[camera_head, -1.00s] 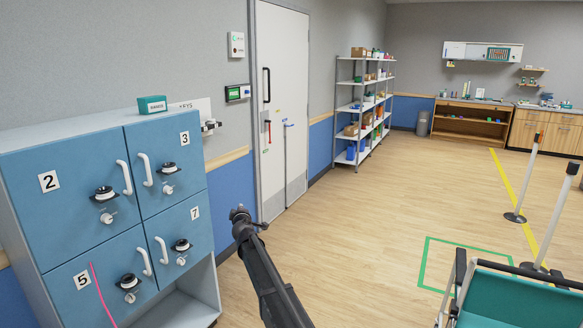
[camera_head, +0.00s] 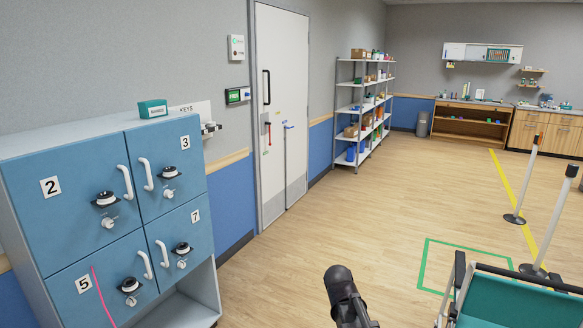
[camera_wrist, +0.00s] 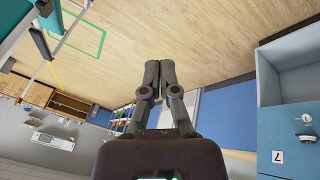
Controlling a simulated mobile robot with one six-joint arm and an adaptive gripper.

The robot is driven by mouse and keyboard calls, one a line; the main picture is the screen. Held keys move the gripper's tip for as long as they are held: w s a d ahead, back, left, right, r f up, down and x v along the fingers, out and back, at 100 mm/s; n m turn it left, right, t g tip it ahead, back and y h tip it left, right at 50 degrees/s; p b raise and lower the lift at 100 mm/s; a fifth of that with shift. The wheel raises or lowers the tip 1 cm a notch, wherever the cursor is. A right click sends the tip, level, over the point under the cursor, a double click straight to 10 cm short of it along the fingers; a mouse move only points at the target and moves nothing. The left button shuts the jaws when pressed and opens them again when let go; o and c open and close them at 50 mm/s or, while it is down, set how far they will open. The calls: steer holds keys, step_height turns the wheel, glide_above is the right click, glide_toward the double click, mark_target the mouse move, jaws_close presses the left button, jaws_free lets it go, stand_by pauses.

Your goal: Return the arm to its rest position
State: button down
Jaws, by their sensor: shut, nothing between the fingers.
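My arm shows at the bottom of the head view, right of centre, over bare floor. In the wrist view my gripper (camera_wrist: 152,78) is shut, with its two fingers together and nothing between them. The wrist view is turned over, with the floor at the top. The gripper touches nothing that I can see. Its fingertips are hard to make out in the head view.
Blue lockers (camera_head: 75,215) stand at the left, beside a white door (camera_head: 282,110). A teal cart (camera_head: 515,300) is at the lower right, near a green floor outline (camera_head: 424,262) and barrier posts (camera_head: 524,180). Shelves (camera_head: 345,110) stand behind. The middle floor is clear.

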steer(key=s+d+f+m+g+y, duration=0.1)
steer(key=s+g, duration=0.3)
steer(key=s, duration=1)
steer(key=shift+s+m+y, duration=0.2)
steer(key=shift+m+y, duration=0.1)
steer(key=shift+y, duration=0.5)
